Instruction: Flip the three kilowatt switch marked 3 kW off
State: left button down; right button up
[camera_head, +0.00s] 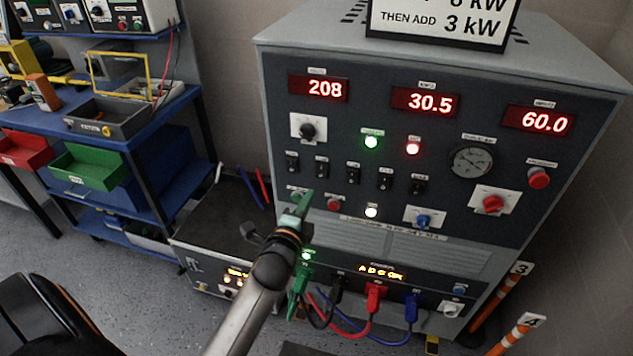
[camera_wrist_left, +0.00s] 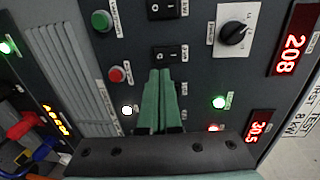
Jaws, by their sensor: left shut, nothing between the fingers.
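A row of several black rocker switches (camera_head: 353,173) crosses the grey panel in the head view; their small labels are unreadable, so I cannot tell which is marked 3 kW. My left gripper (camera_head: 303,203), with green fingers, is below the left part of the row. In the left wrist view, its shut, empty fingers (camera_wrist_left: 160,72) point at a black rocker (camera_wrist_left: 168,57), with the tips at its edge; I cannot tell whether they touch. Another rocker (camera_wrist_left: 167,9) is above it. The fingers hide part of the row. My right gripper is not in view.
Red displays (camera_head: 425,101) read 208, 30.5 and 60.0. A sign (camera_head: 443,22) on top says "then add 3 kW". A dark knob (camera_head: 307,130), a red knob (camera_head: 492,202) and a red button (camera_head: 539,178) stick out. Coloured cables (camera_head: 372,318) hang below.

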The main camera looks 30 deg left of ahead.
aim_at(320, 176)
pick_arm(q)
jog(key=x, duration=0.7)
jog(key=shift+w+a, duration=0.1)
jog(key=shift+w, duration=0.1)
